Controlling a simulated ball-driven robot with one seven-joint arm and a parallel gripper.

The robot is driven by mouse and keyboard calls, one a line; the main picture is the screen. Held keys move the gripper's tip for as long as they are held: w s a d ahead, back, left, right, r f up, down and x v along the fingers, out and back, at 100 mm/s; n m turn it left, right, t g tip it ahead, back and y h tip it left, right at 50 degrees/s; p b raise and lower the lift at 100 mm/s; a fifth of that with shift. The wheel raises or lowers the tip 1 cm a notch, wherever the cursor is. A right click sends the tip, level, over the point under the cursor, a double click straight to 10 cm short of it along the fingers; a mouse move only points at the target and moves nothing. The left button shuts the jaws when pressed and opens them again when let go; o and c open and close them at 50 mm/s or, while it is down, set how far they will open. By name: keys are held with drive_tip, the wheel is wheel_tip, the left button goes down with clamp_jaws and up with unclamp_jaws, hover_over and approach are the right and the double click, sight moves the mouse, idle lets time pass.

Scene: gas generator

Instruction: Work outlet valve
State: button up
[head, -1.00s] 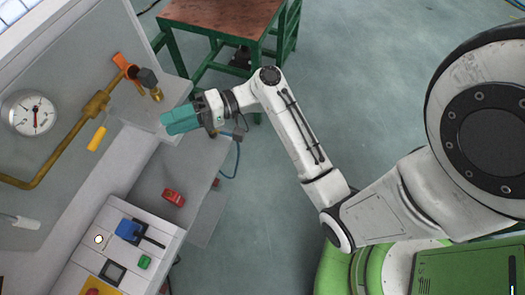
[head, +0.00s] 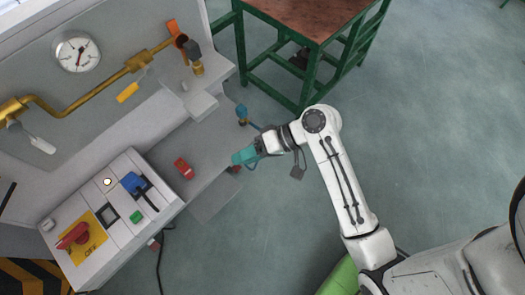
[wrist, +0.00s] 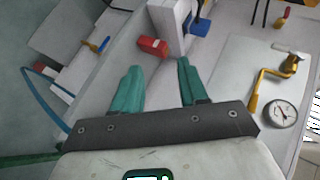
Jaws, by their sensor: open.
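My gripper (head: 243,157) has teal fingers, spread and empty; they also show in the wrist view (wrist: 158,68). It hangs in front of the machine's lower ledge, apart from every valve. No label tells which valve is the outlet valve. A valve with an orange handle (head: 174,27) sits at the right end of the brass pipe (head: 90,92). A yellow handle (head: 127,92) hangs midway along it, and a white handle (head: 38,142) at the left. A small blue-handled fitting (head: 241,112) shows beyond my gripper; it also shows in the wrist view (wrist: 102,43).
A red block (head: 184,168) lies on the ledge, just beyond my fingers in the wrist view (wrist: 153,46). The control box (head: 72,235) has a red switch and a blue switch. A gauge (head: 78,52) is on the panel. A green-legged table (head: 310,20) stands behind. Floor at right is clear.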

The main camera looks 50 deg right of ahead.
drive_tip(key=shift+s+d+f+n+g+h, duration=0.1)
drive_tip(key=shift+s+f+n+g+h, duration=0.15)
drive_tip(key=shift+s+f+g+h, duration=0.45)
drive_tip(key=shift+s+f+n+g+h, duration=0.2)
drive_tip(key=shift+s+f+n+h, duration=0.1)
drive_tip(key=shift+s+f, duration=0.7)
drive_tip(key=shift+s+r, duration=0.1)
drive_tip(key=shift+r, duration=0.05)
drive_tip(key=shift+c, duration=0.2)
